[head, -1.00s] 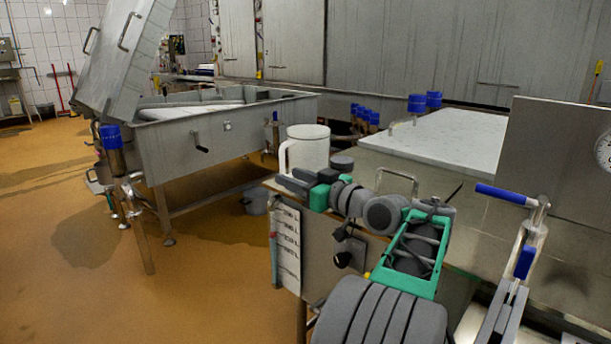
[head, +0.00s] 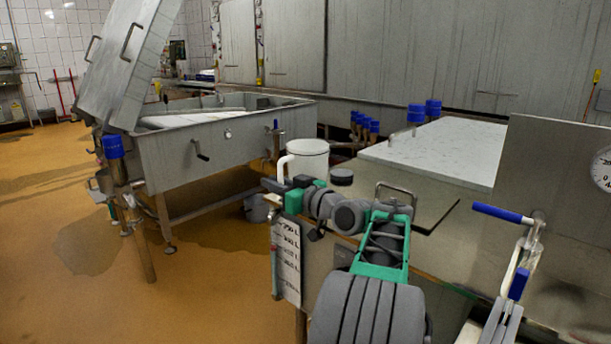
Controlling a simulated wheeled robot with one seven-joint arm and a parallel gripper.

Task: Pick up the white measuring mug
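The white measuring mug (head: 309,158) stands upright near the left end of the steel counter, with its handle on its left side. My gripper (head: 272,186) is at the lower left of the mug, close to the bottom of the handle. My wrist hides the lower front of the mug. The fingers are small and dark here, and I cannot tell whether they are open, shut or touching the handle.
A dark round lid-like piece (head: 342,176) lies just right of the mug. A tilted-lid steel vat (head: 215,145) is at the left. A blue-handled lever (head: 503,212) and a gauge panel are at the right. Open orange floor lies at left.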

